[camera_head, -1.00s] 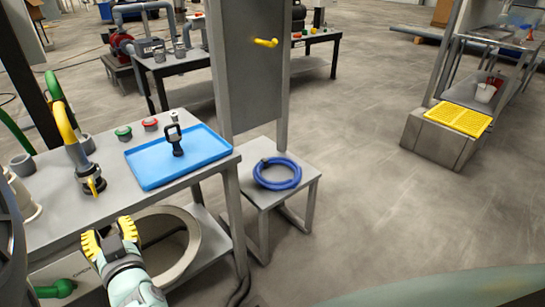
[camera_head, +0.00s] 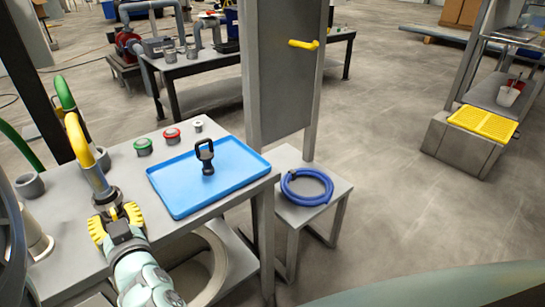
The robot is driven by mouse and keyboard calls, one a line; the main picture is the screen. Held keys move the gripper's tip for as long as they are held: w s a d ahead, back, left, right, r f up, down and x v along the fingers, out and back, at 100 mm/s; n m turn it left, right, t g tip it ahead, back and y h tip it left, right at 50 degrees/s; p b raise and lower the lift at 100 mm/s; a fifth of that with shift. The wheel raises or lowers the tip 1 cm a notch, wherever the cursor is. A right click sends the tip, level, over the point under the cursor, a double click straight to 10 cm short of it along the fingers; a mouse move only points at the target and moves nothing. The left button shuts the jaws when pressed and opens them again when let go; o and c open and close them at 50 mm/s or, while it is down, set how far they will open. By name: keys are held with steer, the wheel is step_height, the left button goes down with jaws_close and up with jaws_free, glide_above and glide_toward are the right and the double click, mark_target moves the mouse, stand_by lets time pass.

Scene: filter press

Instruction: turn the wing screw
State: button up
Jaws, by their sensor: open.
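The yellow wing screw (camera_head: 114,212) is a small part low on the front of a grey collar, at the foot of a curved pipe (camera_head: 84,150) with a yellow sleeve, on the grey workbench (camera_head: 108,165). My gripper (camera_head: 116,218), with ribbed yellow pads, is open. Its two fingers lie left and right of the wing screw in the head view. The gripper hides part of the screw and collar, and I cannot tell whether a pad touches it.
A blue tray (camera_head: 225,180) with a black handled tool (camera_head: 205,157) lies right of my gripper. Green (camera_head: 143,147) and red (camera_head: 172,136) buttons stand behind it. A low stand with a coiled blue hose (camera_head: 307,187) is further right. Open floor lies beyond.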

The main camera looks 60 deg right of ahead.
steer(key=shift+o, duration=0.4)
jaws_close()
steer(key=shift+s+f, duration=0.1)
